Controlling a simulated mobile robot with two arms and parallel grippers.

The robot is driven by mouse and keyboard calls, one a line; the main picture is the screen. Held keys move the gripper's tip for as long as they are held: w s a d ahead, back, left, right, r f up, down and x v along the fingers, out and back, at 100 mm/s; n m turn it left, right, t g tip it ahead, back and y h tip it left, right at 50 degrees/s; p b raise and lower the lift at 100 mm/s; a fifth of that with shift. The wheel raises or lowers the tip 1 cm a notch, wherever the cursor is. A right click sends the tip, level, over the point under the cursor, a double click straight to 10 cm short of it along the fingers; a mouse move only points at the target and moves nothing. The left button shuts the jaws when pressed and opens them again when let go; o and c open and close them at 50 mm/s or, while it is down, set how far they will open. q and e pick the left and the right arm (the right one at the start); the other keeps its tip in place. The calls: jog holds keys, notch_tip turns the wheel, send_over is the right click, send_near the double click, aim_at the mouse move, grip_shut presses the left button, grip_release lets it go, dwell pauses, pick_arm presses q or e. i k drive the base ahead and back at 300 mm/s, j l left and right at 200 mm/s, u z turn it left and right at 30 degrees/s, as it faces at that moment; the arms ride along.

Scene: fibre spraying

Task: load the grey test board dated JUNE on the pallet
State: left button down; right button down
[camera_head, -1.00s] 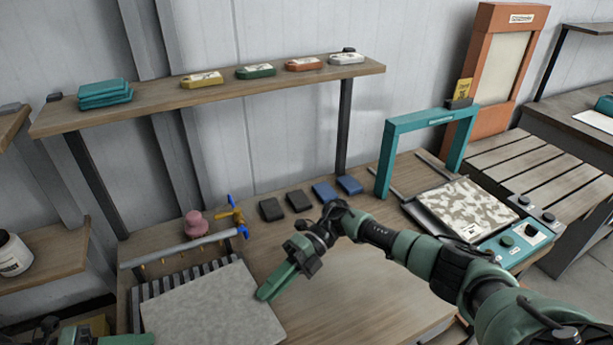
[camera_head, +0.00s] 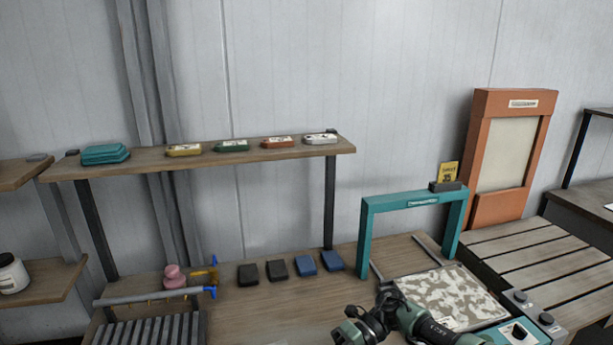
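No board with a readable JUNE date is in view. A mottled grey and cream board (camera_head: 450,293) lies on the bench under a teal arch frame (camera_head: 412,200); its small white label is unreadable. A slatted wooden surface (camera_head: 535,247), perhaps the pallet, is at the right and its top is bare. A dark slatted rack (camera_head: 150,330) is cut off at the lower left. My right gripper (camera_head: 352,334) is at the bottom edge, left of the mottled board; its fingers are cut off or too small to judge. My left gripper is out of view.
A shelf (camera_head: 240,156) holds teal, yellow, green, orange and white blocks. Dark and blue pads (camera_head: 290,268) lie on the bench. A pink knob (camera_head: 174,276) and grey bar (camera_head: 150,294) are left. An orange framed panel (camera_head: 505,155) and control box (camera_head: 520,330) are right.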

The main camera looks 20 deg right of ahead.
aim_at(568, 271)
jog(key=k+l, duration=0.1)
jog(key=l, duration=1.5)
jog(key=k+l+z, duration=0.15)
jog(key=l, duration=1.4)
jog(key=i+l, duration=0.1)
jog(key=l, duration=0.4)
jog(key=i+l, duration=0.1)
jog(key=l, duration=0.9)
jog(key=i+l, duration=0.7)
jog(key=k+z, duration=0.05)
